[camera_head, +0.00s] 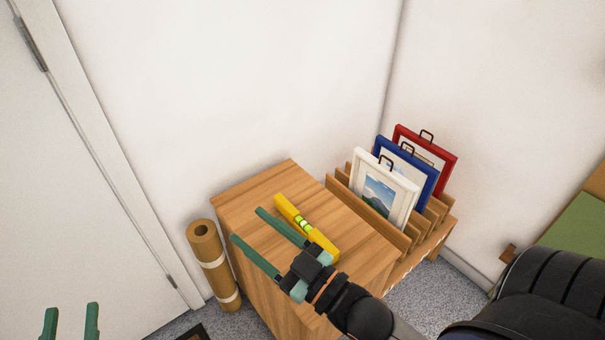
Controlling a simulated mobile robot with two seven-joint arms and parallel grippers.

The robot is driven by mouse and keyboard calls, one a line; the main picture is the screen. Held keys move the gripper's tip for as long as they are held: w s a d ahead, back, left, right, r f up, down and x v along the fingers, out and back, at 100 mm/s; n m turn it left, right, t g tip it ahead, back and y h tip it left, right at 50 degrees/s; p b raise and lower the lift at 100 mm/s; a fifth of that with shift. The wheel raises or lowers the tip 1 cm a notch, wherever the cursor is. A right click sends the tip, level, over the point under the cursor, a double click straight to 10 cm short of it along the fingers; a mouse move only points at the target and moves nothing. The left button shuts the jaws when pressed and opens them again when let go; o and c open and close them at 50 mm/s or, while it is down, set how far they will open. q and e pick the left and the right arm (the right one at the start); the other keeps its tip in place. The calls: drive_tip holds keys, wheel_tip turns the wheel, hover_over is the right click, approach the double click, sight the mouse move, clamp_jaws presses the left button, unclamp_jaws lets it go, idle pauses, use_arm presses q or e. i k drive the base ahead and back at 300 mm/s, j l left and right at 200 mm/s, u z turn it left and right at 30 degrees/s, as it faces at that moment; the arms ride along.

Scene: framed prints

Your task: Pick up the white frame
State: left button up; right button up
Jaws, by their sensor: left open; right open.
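The white frame (385,190), with a landscape print and a dark hanger on its top edge, stands tilted in a slotted wooden rack (339,184). It is the front one of three frames; the blue frame (430,178) and red frame (446,163) stand behind it. My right gripper (247,224) is open and empty over the wooden cabinet top, left of the white frame and well apart from it. My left gripper (71,310) is open and empty at the bottom left edge, with only its fingertips showing. The white frame's lower edge is hidden by the rack.
A yellow spirit level (322,242) lies on the wooden cabinet (290,172), beside my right gripper. A brown roll (207,245) stands on the floor left of the cabinet. Walls close in behind the rack. A green-topped surface (580,225) is at the right edge.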

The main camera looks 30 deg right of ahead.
sight(393, 195)
drive_tip(key=z, duration=1.65)
